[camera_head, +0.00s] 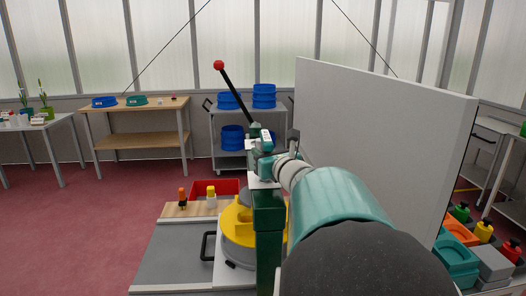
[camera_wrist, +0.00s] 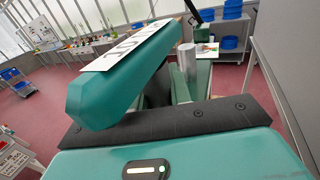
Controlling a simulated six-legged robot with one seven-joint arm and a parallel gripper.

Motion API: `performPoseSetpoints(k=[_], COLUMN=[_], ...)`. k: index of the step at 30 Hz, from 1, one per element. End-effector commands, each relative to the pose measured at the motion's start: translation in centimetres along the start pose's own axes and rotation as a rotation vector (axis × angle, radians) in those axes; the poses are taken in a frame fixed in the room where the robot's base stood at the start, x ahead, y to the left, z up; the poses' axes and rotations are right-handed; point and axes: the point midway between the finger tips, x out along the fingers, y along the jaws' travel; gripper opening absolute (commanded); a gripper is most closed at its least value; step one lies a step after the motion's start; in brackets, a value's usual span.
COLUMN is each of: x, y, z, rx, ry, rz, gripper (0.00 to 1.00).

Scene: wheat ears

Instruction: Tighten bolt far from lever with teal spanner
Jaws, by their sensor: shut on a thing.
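My gripper (camera_head: 265,143) is at the top of a green post (camera_head: 268,225) in the head view, close beside the base of the lever (camera_head: 236,92), which has a red ball on top. In the wrist view my gripper shows a large teal finger with a white label. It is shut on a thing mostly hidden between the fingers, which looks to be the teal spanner. A grey metal cylinder (camera_wrist: 187,62) stands just beyond the fingers; I cannot tell whether it is a bolt. No bolt head shows clearly in the head view.
A yellow part (camera_head: 235,220) on a grey disc stands left of the post. A wooden block (camera_head: 180,211) holds an orange and a yellow handle beside a red bin (camera_head: 228,186). A big white panel (camera_head: 390,140) stands close to my arm's right.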

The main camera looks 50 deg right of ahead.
Motion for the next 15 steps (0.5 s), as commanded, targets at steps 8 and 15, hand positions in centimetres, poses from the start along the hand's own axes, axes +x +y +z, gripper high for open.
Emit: performPoseSetpoints(k=[8,15], x=[0.0,0.0], y=[0.0,0.0], z=[-0.7,-1.4], rx=[0.001,0.001], ry=[-0.002,0.000], rz=[0.001,0.000], gripper=[0.00,0.00])
